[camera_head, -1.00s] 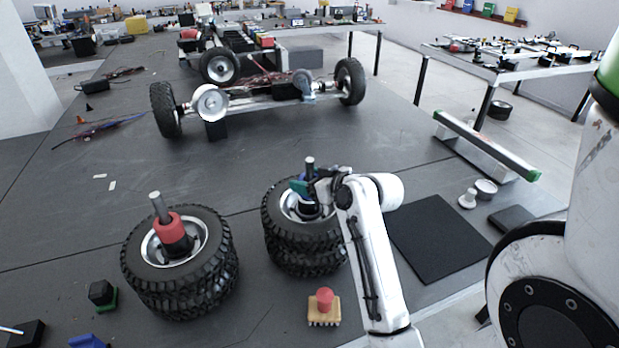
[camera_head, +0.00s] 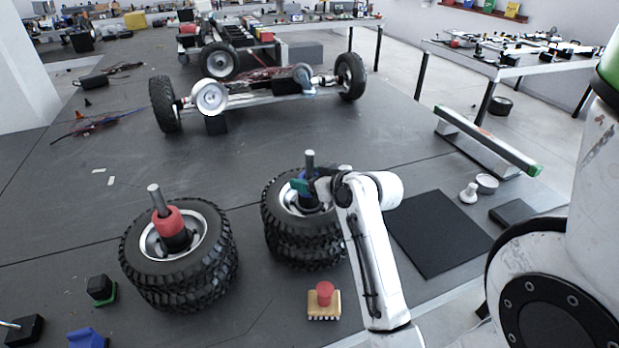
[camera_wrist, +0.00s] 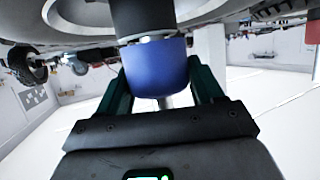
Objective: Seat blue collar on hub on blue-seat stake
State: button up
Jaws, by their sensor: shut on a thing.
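The blue collar (camera_wrist: 158,70) is gripped between the teal fingers of my gripper (camera_wrist: 162,88). In the wrist view, which looks inverted, a black hub (camera_wrist: 143,18) lies against or very near the collar, with a thin bright strip between them. A metal rod comes out of the collar's other side. In the head view, my gripper (camera_head: 308,187) is at the right tire stack (camera_head: 305,248), whose stake (camera_head: 310,160) rises through the collar. Fingers and wrist hide part of the collar there, and I cannot tell whether it is fully down.
A red collar (camera_head: 169,221) is around the stake on the left tire stack (camera_head: 183,280). A red-topped brush-like block (camera_head: 324,300) lies in front. A black mat (camera_head: 439,235) is right of my arm. A wheeled chassis (camera_head: 255,97) stands behind.

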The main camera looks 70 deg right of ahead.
jog(key=shift+f, duration=0.6)
jog(key=o, duration=1.1)
jog(key=shift+o, duration=0.2)
jog(key=shift+r, duration=0.1)
jog(key=b+v, duration=0.1)
jog(key=v, duration=1)
jog(key=shift+w, duration=0.1)
